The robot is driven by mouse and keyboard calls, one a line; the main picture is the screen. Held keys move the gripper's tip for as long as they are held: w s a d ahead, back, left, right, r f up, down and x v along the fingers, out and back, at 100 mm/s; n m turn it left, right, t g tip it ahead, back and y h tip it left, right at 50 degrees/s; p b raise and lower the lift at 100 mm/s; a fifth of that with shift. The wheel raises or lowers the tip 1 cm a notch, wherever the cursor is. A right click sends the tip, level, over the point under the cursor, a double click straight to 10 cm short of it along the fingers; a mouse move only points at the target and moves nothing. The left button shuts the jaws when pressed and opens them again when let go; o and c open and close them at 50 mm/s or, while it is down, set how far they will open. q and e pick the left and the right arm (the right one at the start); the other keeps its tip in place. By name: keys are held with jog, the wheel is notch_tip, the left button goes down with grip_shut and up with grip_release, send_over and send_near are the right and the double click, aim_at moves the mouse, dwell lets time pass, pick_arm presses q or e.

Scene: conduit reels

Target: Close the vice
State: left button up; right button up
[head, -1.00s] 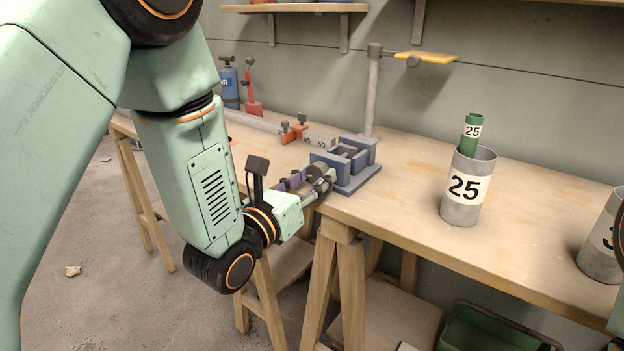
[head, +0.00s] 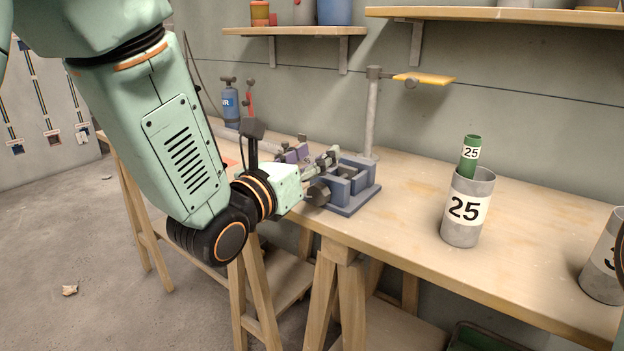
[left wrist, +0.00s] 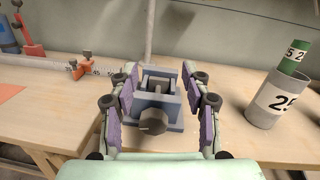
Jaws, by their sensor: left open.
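The blue-grey vice (head: 352,200) stands near the front edge of the workbench, with a gap showing between its jaws. Its round dark knob (head: 318,193) faces the front. In the left wrist view the vice (left wrist: 172,109) is in the middle, with the knob (left wrist: 152,122) towards me. My left gripper (head: 318,150) is open and empty, beside and above the knob in the head view. In the wrist view its purple-padded fingers (left wrist: 158,70) are spread to either side of the vice. Whether they touch it I cannot tell. My right gripper is not in view.
A grey tube marked 25 (head: 462,232) with a green cylinder (head: 470,157) in it stands to the right. A post with a yellow arm (head: 425,78) rises behind the vice. A blue bottle (head: 230,104) stands at the back left.

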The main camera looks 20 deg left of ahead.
pick_arm(q)
jog(key=shift+r, duration=0.9)
